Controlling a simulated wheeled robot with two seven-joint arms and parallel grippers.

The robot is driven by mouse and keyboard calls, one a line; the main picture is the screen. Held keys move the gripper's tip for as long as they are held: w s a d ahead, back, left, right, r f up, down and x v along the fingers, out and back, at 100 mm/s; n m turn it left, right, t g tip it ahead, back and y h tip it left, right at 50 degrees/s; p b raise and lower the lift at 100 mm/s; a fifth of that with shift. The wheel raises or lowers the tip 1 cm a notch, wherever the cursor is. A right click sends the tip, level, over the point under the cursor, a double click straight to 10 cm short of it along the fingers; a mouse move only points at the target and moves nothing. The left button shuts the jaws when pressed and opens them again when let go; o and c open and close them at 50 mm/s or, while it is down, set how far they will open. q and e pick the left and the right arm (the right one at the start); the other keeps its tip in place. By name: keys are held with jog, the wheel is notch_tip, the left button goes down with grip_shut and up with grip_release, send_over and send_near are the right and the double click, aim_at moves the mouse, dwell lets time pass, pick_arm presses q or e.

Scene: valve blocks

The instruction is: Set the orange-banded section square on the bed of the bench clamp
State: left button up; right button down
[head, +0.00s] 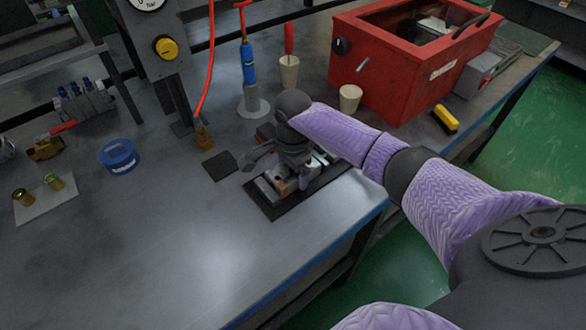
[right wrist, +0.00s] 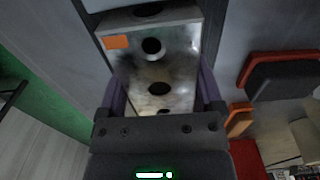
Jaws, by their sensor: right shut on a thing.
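My right gripper (head: 292,172) is over the bench clamp (head: 262,200), near the front right edge of the bench. In the right wrist view it is shut on the orange-banded section (right wrist: 180,50), a silver metal block with round holes and an orange patch at its upper left. The fingers sit along the block's two sides. In the head view the gripper and wrist hide much of the section and the clamp bed. I cannot tell whether the section touches the bed or is square to it. My left gripper is not in view.
A red box (head: 400,65), two pale cups and a blue-handled tool (head: 249,75) stand behind the clamp. A small dark pad (head: 219,166) lies left of it. A blue round container (head: 118,156) and brass fittings on a pale plate (head: 42,196) are farther left. The front bench is clear.

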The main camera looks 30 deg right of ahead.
grip_release()
jog(key=shift+r, duration=0.15)
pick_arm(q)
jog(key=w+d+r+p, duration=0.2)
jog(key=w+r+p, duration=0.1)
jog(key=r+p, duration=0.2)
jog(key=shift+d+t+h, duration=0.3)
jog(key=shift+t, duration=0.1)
pick_arm(e)
notch_tip(320, 180, up, 12)
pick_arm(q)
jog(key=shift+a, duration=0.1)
